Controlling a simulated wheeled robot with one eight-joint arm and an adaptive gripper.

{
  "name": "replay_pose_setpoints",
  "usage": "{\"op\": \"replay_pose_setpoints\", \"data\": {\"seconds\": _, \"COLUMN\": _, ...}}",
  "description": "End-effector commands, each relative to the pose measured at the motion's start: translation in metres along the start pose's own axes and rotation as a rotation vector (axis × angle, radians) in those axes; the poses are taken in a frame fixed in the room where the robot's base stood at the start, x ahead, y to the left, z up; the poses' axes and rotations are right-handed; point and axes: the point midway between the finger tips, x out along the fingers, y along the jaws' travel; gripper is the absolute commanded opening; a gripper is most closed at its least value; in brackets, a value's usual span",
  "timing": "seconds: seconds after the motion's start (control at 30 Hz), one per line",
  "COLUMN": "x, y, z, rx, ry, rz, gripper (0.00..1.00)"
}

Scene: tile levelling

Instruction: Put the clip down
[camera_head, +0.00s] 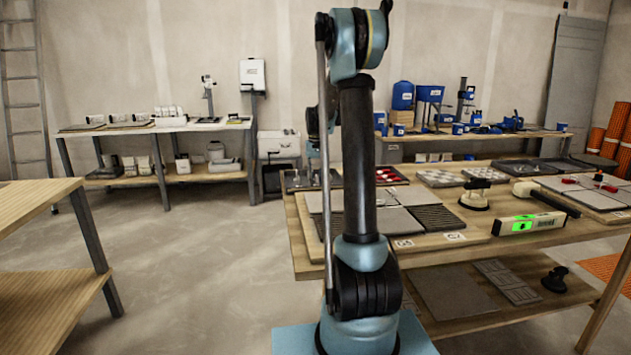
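My arm stands upright across the middle of the view, and my gripper does not show, so I cannot see whether it holds a clip. Small red pieces, which look like levelling clips or wedges (390,174), lie in a dark tray on the wooden worktable (450,247), partly behind my arm. More red pieces (606,187) stand on the pale tiles (580,193) at the table's right. Grey tiles (400,221) lie on a board at the table's left, near labels that seem to read G1 and G2.
Benches stand behind and at left. Open floor (190,260) lies left of the table.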

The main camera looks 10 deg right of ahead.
Motion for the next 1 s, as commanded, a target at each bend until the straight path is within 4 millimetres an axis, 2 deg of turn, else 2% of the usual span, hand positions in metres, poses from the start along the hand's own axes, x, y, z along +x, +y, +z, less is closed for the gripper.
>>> {"op": "replay_pose_setpoints", "data": {"seconds": 0.23, "x": -0.019, "y": 0.0, "z": 0.0, "rx": 0.0, "ry": 0.0, "rz": 0.0, "gripper": 0.25}}
{"op": "replay_pose_setpoints", "data": {"seconds": 0.7, "x": -0.102, "y": -0.002, "z": 0.0, "rx": -0.002, "ry": 0.0, "rz": 0.0, "gripper": 0.25}}
{"op": "replay_pose_setpoints", "data": {"seconds": 1.0, "x": -0.121, "y": -0.001, "z": 0.0, "rx": -0.002, "ry": 0.0, "rz": 0.0, "gripper": 0.25}}
